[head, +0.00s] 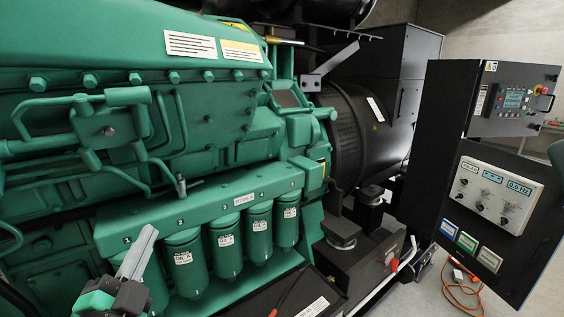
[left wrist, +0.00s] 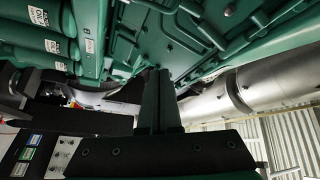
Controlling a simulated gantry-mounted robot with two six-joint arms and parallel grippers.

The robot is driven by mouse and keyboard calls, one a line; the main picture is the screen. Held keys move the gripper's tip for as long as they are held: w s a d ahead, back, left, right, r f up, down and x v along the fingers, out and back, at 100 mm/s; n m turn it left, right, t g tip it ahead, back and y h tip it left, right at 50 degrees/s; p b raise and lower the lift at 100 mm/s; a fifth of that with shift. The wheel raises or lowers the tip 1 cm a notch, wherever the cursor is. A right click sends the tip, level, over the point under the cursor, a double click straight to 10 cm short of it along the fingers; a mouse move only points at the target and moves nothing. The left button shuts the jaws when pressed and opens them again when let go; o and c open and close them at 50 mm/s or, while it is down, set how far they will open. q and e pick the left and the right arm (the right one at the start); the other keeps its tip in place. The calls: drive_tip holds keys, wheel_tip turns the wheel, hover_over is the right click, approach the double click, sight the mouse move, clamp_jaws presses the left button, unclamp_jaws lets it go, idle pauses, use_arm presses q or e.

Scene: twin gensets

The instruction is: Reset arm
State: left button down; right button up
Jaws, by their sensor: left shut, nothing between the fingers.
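My left gripper (head: 138,252) is at the lower left of the head view, in front of the green engine (head: 215,130) and its row of green oil filters (head: 225,248). Its grey fingers are shut with nothing between them and point up and slightly right. In the left wrist view the shut fingers (left wrist: 160,100) stand upright in the middle, with the green engine (left wrist: 215,30) beyond them. In the head view the gripper overlaps the left end of the filter row; I cannot tell the distance between them. My right gripper is not in view.
A black control cabinet (head: 420,150) with a white panel (head: 495,193) stands at the right. An orange cable (head: 462,292) lies on the floor near the cabinet.

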use_arm(q)
drive_tip(key=s+d+r+n+t+h, duration=0.3)
drive_tip(key=s+d+r+n+t, duration=0.15)
drive_tip(key=s+r, duration=0.45)
drive_tip(key=s+d+r+n+t+h, duration=0.25)
drive_tip(key=s+r+n, duration=0.35)
drive_tip(key=r, duration=0.6)
wheel_tip(320, 180, up, 22)
drive_tip(key=p, duration=2.2)
drive_tip(key=shift+s+d+f, duration=0.25)
drive_tip(key=shift+s+d, duration=0.05)
drive_tip(key=shift+d, duration=0.1)
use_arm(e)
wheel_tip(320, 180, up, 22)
use_arm(q)
drive_tip(key=shift+m, duration=0.25)
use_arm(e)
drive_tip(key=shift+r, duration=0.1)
